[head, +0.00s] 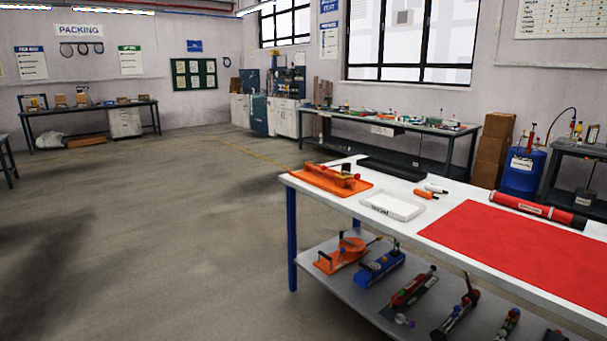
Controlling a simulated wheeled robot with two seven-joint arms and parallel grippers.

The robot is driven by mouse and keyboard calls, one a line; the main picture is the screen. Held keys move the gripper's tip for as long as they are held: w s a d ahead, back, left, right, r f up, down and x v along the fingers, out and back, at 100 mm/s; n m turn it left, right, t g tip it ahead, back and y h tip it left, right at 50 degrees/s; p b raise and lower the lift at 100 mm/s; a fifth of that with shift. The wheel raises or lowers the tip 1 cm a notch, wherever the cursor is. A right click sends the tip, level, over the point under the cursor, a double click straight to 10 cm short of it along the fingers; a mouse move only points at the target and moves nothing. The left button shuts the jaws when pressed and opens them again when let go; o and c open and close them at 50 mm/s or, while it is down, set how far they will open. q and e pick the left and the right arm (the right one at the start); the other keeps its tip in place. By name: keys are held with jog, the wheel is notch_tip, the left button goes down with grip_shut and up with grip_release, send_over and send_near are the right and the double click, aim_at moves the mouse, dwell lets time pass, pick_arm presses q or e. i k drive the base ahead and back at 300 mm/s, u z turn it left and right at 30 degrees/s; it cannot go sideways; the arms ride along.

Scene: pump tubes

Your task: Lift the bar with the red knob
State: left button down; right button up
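An orange fixture (326,181) with a flat base lies on the far left corner of the white table (440,205). A bar (328,176) runs along its top, roughly level. Small red knobs (346,168) show near its right end; at this size I cannot tell how they join the bar. More devices with knobs stand on the lower shelf, among them an orange one (342,256) and a blue one (380,267). Neither of my grippers is in view.
On the tabletop are a white tray (392,206), a black tray (391,169), small orange-and-white tubes (430,190), a red mat (520,245) and a long red tube (530,207). Open floor (160,230) lies left of the table. Benches line the walls.

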aim_at(324, 168)
jog(key=u, duration=0.65)
jog(key=i, duration=1.7)
jog(key=z, duration=0.65)
jog(key=i, duration=1.15)
jog(key=z, duration=0.95)
